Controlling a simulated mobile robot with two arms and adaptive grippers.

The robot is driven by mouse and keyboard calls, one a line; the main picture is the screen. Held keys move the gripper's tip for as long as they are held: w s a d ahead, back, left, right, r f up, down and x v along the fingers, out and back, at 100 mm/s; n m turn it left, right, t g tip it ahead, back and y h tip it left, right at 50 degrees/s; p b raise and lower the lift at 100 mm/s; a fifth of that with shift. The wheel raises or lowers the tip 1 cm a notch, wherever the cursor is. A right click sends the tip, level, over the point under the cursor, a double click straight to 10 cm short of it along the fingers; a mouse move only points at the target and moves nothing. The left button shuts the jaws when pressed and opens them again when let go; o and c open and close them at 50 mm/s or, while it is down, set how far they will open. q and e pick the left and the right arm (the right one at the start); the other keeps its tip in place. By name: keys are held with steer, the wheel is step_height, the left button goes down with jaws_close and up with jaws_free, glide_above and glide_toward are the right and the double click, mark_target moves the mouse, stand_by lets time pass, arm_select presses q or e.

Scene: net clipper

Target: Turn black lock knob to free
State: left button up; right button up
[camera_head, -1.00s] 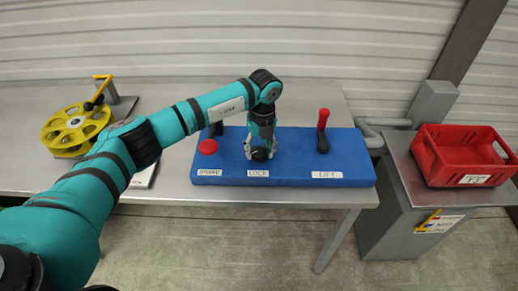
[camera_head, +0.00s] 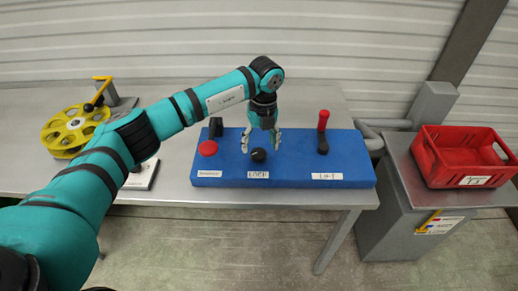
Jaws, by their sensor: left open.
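The black lock knob (camera_head: 258,155) sits on the blue panel (camera_head: 300,170), just behind the white LOCK label (camera_head: 257,175). My left gripper (camera_head: 261,141) points down above and slightly behind the knob. Its two fingers are spread apart, and it is empty. The knob shows clear in front of and below the fingers. I cannot read the knob's turned position at this size. My right gripper is not in view.
On the panel, a red button (camera_head: 208,148) stands left and a red-handled lever (camera_head: 323,130) stands right. A yellow reel (camera_head: 75,128) is on the table's left. A red crate (camera_head: 460,154) rests on a grey cabinet at right.

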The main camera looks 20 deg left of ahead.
mark_target(262, 151)
arm_select(q)
step_height(262, 151, up, 9)
steer(key=shift+w+d+f, duration=0.15)
steer(key=shift+d+f, duration=0.05)
stand_by(0.4)
